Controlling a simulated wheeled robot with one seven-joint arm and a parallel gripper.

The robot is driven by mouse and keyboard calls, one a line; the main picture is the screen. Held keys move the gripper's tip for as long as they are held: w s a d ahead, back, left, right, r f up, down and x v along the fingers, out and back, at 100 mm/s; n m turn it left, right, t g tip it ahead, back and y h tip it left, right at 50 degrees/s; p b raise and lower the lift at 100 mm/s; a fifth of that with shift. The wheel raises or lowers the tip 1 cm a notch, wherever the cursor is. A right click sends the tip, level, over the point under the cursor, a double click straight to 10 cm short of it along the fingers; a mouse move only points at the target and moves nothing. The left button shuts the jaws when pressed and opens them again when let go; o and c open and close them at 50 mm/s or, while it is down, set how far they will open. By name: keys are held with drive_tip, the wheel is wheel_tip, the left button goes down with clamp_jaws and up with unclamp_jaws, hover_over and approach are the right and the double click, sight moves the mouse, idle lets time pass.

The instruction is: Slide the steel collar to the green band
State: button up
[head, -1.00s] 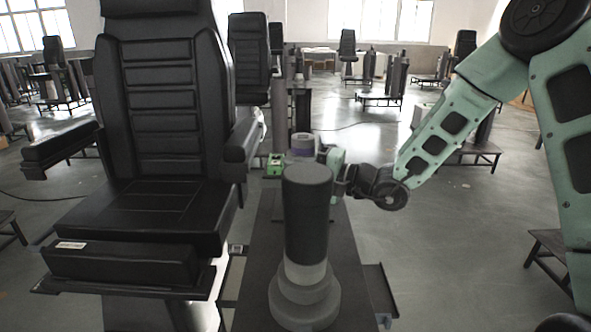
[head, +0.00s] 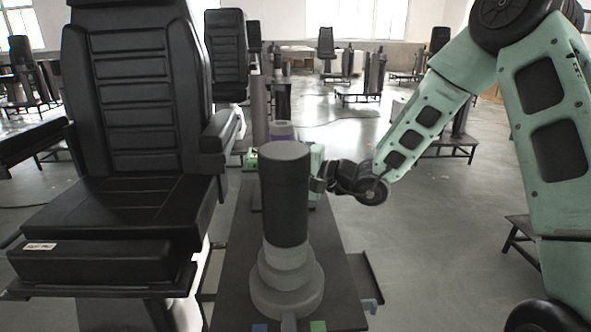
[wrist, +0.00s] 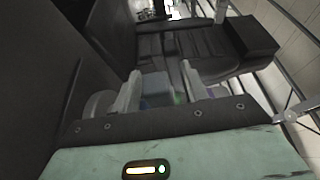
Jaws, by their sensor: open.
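A lift column stands in the middle of the head view. It has a dark upper sleeve (head: 285,195), a lighter grey section (head: 287,256) below it and a wide stepped grey base (head: 287,292). I cannot tell which grey ring is the steel collar. A small green patch (head: 318,326) shows at the bottom edge; I cannot tell whether it is the green band. My gripper is mostly hidden behind the column in the head view. In the wrist view my gripper (wrist: 160,82) is open, its two pale fingers apart; nothing is clearly held between them.
A black padded seat (head: 135,100) stands close on the left, its armrest near the column. A blue patch (head: 260,328) lies left of the green one. A purple-grey cylinder (head: 281,131) shows behind the column. Open floor (head: 420,245) lies to the right.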

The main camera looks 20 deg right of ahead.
drive_tip(key=b+v, duration=0.1)
drive_tip(key=v, duration=1.6)
drive_tip(key=shift+b, duration=0.35)
drive_tip(key=shift+s+d, duration=0.15)
